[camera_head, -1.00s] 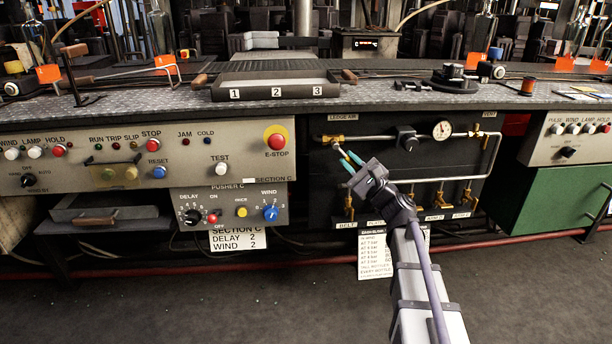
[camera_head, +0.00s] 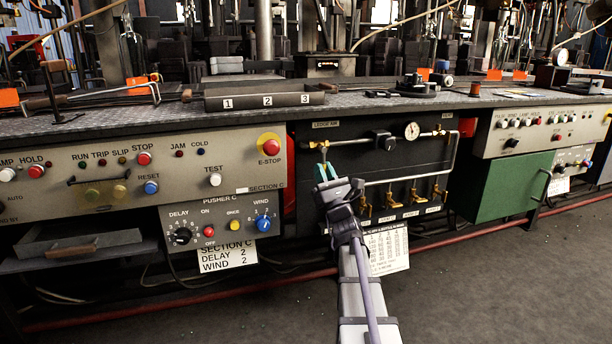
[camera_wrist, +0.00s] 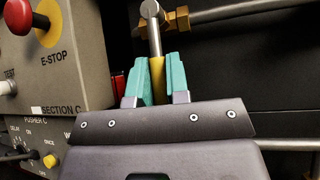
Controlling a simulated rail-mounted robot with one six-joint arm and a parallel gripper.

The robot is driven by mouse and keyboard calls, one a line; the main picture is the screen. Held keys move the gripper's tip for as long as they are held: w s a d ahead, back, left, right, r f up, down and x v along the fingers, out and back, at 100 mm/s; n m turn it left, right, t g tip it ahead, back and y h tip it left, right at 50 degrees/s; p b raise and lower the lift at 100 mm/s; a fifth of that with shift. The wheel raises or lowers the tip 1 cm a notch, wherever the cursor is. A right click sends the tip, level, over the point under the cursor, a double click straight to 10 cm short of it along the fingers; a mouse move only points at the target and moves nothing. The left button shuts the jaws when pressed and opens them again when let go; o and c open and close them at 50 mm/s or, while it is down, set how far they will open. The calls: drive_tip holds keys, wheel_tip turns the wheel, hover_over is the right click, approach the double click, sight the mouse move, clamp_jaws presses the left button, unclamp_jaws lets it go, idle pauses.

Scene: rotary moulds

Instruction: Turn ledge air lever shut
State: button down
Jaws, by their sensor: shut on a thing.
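The ledge air lever has a yellow grip (camera_wrist: 157,78) on a metal stem, and in the wrist view it runs up to a brass valve fitting (camera_wrist: 178,20). The lever stands about crosswise to the pipe (camera_wrist: 240,18). My gripper (camera_wrist: 158,82) is shut on the yellow grip, with one teal fingertip on each side of it. In the head view my gripper (camera_head: 324,172) is below the LEDGE AIR label (camera_head: 326,124), at the left end of the dark valve panel. There the valve and lever are small and partly hidden by my fingers.
A round gauge (camera_head: 412,131) and several brass taps (camera_head: 413,197) are on the same panel to the right. The control box with the red E-STOP (camera_head: 270,144) stands close on the left. A paper sheet (camera_head: 388,250) hangs below the panel. The floor in front is clear.

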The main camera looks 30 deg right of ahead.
drive_tip(key=shift+w+m, duration=0.1)
drive_tip(key=shift+m, duration=0.2)
drive_tip(key=c, duration=1.1)
unclamp_jaws()
drive_tip(key=shift+a, duration=0.1)
drive_tip(key=b+v, duration=0.7)
drive_tip(key=v, duration=0.4)
drive_tip(key=shift+b, duration=0.4)
drive_tip(key=shift+r, duration=0.1)
